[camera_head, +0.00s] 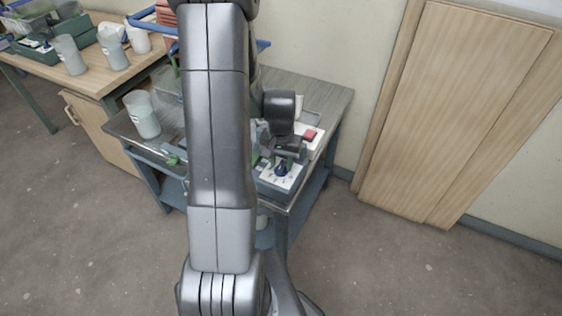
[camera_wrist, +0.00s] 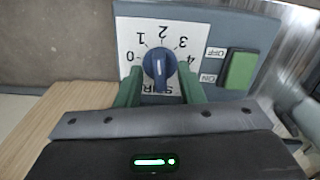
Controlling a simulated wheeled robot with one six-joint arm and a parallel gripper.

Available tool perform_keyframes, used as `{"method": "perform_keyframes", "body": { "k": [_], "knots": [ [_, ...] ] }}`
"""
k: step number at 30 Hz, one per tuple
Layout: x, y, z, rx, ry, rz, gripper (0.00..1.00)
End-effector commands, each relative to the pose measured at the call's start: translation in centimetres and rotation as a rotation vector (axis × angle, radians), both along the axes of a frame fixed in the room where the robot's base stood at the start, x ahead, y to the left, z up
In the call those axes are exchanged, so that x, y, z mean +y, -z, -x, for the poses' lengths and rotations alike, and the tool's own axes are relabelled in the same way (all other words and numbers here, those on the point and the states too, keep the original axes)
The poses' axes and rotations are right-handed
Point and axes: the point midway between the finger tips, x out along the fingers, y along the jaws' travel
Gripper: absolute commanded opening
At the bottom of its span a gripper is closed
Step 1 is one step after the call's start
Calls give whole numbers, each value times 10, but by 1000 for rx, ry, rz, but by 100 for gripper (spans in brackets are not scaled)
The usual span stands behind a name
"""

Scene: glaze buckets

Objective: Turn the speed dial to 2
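The speed dial is a round blue knob (camera_wrist: 160,66) with a white line, on a white scale plate (camera_wrist: 124,24) marked 0 to 4. The numerals look upside down in the wrist view. The white line runs nearly vertical, in line with the 2. In the head view the knob (camera_head: 282,168) sits on the front of a small machine on the bench. My gripper (camera_wrist: 160,82) is open, with one green finger either side of the knob and small gaps seen between. In the head view my gripper (camera_head: 284,153) is just above the knob.
A green on/off switch (camera_wrist: 239,69) sits right of the dial in the wrist view. A red block (camera_head: 310,134) is behind the dial. A translucent beaker (camera_head: 142,114) stands at the bench's left. My arm hides the bench middle. A wooden door (camera_head: 456,100) is at right.

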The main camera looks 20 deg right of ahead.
Motion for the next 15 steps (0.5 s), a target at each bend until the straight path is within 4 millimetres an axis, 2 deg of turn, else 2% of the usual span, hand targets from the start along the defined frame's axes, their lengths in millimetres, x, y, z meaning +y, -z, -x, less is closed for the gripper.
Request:
{"method": "perform_keyframes", "body": {
  "k": [6, 12, 15],
  "knots": [
    [0, 0, 0, 0, 0, 0, 35],
    [0, 0, 0, 0, 0, 0, 0],
    [0, 0, 0, 0, 0, 0, 0]
  ]
}}
